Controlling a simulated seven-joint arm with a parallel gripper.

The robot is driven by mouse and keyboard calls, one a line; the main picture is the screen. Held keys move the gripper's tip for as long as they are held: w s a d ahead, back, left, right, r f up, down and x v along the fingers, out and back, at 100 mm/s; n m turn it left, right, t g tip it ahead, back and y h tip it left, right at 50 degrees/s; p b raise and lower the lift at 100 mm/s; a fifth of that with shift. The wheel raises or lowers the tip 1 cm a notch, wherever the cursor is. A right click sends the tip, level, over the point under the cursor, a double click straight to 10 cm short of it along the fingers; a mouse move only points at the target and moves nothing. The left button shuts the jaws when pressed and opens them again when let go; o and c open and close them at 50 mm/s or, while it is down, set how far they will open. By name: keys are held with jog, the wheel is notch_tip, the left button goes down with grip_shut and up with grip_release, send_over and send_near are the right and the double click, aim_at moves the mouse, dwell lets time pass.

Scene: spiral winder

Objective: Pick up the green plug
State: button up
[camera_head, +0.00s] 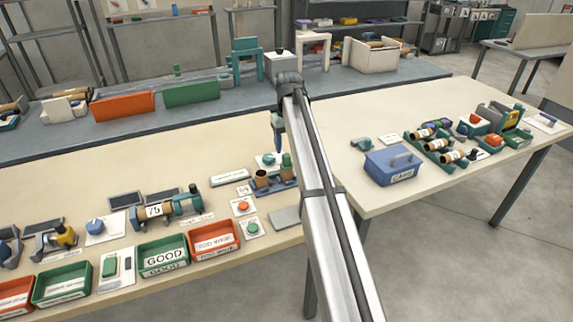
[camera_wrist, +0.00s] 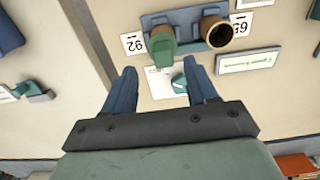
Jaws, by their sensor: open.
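The green plug (camera_wrist: 160,42) stands in a blue holder (camera_wrist: 184,17) in the wrist view, beside a brown open cup (camera_wrist: 215,31). In the head view the plug (camera_head: 286,163) shows at the right of the brown cup (camera_head: 262,178). My gripper (camera_wrist: 160,68) is open, with its two blue fingers apart and nothing held. In the wrist view the plug's lower end appears just beyond the gap between the fingertips; I cannot tell the height between them. In the head view my gripper (camera_head: 277,138) hangs above the table behind the holder, partly hidden by my arm.
A teal knob on a white base (camera_wrist: 180,83) shows between my fingers in the wrist view. An orange button (camera_head: 243,206), a green button (camera_head: 253,228) and a grey plate (camera_head: 284,217) lie near the holder. A blue box (camera_head: 392,168) stands on the right table.

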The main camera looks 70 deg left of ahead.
aim_at(287, 155)
jog(key=shift+s+f, duration=0.2)
jog(key=shift+f, duration=2.45)
grip_shut()
